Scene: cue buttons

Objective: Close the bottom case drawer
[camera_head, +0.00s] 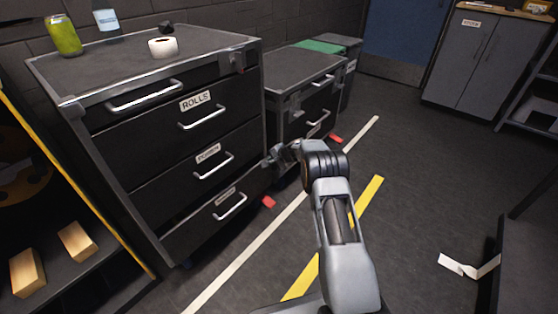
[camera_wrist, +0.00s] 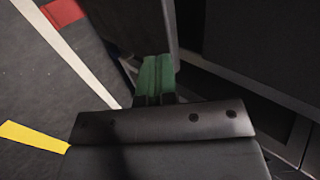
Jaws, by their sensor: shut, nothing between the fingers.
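The large black case (camera_head: 60,95) stands at the left in the head view, with several drawers stacked in it. Its bottom drawer (camera_head: 190,232) has a pale bar handle (camera_head: 229,206) and a small label. The bottom drawer's front seems to stand out slightly from the one above; how far is hard to tell. My gripper (camera_head: 272,157) is by the right front edge of the case, near the bottom drawer's upper right corner. In the wrist view its green fingers (camera_wrist: 157,78) are together and empty, close to dark panels. Contact cannot be told.
A lower drawer unit (camera_head: 300,72) stands right of the case. The floor (camera_head: 420,190) at right is mostly clear, with white and yellow lines.

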